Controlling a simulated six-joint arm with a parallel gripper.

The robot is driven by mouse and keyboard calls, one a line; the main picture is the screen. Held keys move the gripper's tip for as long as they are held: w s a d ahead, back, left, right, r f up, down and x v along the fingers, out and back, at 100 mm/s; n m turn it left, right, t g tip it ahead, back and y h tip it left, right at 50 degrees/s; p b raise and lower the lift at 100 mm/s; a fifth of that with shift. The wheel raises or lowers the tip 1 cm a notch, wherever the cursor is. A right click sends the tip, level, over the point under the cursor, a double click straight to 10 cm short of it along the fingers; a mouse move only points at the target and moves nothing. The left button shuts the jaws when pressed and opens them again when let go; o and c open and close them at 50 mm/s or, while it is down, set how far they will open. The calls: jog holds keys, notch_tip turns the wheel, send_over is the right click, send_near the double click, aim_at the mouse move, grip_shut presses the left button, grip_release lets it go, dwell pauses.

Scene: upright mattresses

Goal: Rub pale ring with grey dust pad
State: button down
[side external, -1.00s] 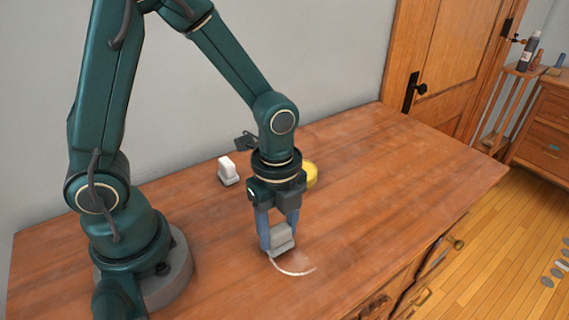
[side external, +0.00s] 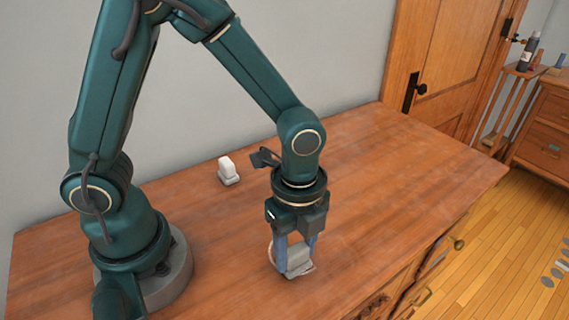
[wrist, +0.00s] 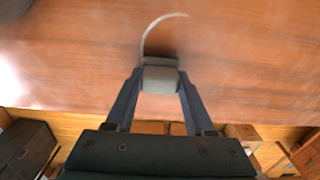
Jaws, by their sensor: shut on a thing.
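The grey dust pad (side external: 298,262) is between the blue fingers of my gripper (side external: 293,268), which is shut on it. The pad is down at the tabletop, over the near part of the pale ring (side external: 271,252). In the wrist view the pad (wrist: 160,78) sits between the fingertips, and a curved stretch of the pale ring (wrist: 147,33) shows beyond it. Only an arc of the ring is visible there; the part under the pad is hidden.
A white block-like object (side external: 228,171) stands on the wooden tabletop (side external: 400,180) near the wall. The tabletop to the right of my gripper is clear. The front edge, with drawers below, is near the pad.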

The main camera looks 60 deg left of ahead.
jog(key=shift+a, duration=2.45)
jog(key=shift+d, duration=2.45)
jog(key=shift+a, duration=2.45)
jog(key=shift+d, duration=0.1)
jog(key=shift+d, duration=2.35)
